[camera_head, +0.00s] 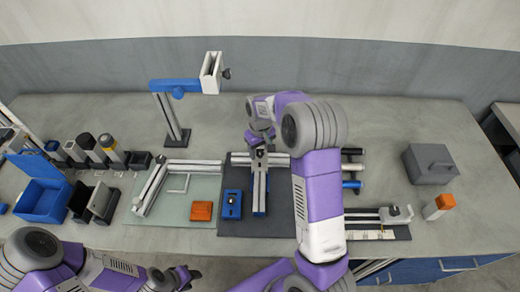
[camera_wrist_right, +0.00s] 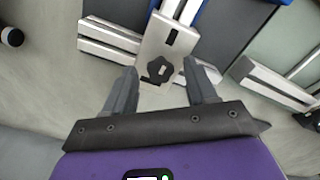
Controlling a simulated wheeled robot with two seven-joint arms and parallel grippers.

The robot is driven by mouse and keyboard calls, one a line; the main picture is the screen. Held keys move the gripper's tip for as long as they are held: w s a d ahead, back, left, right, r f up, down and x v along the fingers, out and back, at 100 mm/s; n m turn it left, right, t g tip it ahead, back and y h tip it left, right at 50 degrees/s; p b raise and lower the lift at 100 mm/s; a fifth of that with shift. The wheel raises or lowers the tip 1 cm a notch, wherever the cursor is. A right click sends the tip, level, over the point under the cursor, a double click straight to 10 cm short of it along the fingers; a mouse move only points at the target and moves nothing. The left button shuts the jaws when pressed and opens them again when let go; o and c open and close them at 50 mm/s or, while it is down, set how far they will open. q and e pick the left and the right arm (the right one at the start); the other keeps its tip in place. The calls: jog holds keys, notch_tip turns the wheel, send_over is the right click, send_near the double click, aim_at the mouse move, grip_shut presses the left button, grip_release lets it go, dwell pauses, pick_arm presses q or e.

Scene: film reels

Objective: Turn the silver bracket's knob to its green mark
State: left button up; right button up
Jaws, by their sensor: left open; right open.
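The silver bracket (camera_head: 261,183) stands at the middle of the dark mat, its length running toward the front. In the right wrist view the silver bracket (camera_wrist_right: 168,45) carries a black lobed knob (camera_wrist_right: 160,73) at its near end. My right gripper (camera_head: 259,137) is at the bracket's far end. In the wrist view the open right gripper (camera_wrist_right: 160,72) has one finger on each side of the knob, with gaps; contact cannot be told. I cannot make out a green mark. My left gripper (camera_head: 181,277) is open and empty at the front left edge.
A blue stand (camera_head: 178,87) with a white block rises behind left. An orange block (camera_head: 201,211) and a blue block (camera_head: 232,204) lie near the front. A blue bin (camera_head: 42,200) and several dark containers crowd the left.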

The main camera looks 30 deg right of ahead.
jog(key=shift+c, duration=0.3)
grip_shut()
jog(key=shift+m, duration=0.3)
